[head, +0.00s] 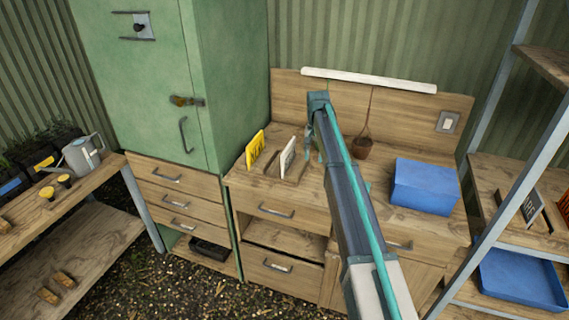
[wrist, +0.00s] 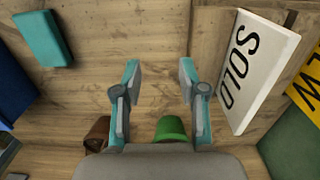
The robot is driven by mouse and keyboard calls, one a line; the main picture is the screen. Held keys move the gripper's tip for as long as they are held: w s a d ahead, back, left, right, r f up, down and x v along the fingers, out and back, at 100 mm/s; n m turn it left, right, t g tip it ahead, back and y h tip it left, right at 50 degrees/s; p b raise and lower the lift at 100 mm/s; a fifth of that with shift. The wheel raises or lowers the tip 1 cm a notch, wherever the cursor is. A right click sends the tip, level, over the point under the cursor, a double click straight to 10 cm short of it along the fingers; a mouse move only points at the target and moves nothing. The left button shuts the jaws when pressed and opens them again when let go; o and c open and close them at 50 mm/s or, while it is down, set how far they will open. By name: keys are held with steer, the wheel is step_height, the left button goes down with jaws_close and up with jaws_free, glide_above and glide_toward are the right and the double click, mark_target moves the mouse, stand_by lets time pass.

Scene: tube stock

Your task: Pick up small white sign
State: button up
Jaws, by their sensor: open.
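The small white sign (head: 288,156) stands beside the yellow sign (head: 255,150) in a low wooden holder (head: 292,179) on the workbench. In the wrist view the white sign (wrist: 262,62) is at the right and reads SOLD in black letters. My gripper (wrist: 159,72) is open and empty, with bare wood between its fingers. The sign is to the right of both fingers and apart from them. In the head view my arm hides most of the gripper, which is just right of the white sign.
A blue box (head: 425,186) sits at the bench's right. A brown pot (head: 361,148) is near the backboard. A teal block (wrist: 42,38) lies upper left in the wrist view, and a green round object (wrist: 171,129) shows below the fingers. A green cabinet (head: 225,80) stands left of the signs.

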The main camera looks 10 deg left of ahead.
glide_toward(289, 153)
steer(key=shift+w+a+f+b, duration=0.15)
steer(key=shift+w+f+b, duration=0.05)
steer(key=shift+w+b, duration=0.2)
steer(key=shift+s+f, duration=0.1)
steer(key=shift+f, duration=0.2)
step_height(289, 153, down, 4)
steer(key=shift+f+p, duration=0.2)
steer(key=shift+p, duration=0.7)
steer(key=shift+f+p, duration=1.5)
steer(key=shift+f, duration=1.35)
steer(key=shift+c, duration=0.4)
jaws_close()
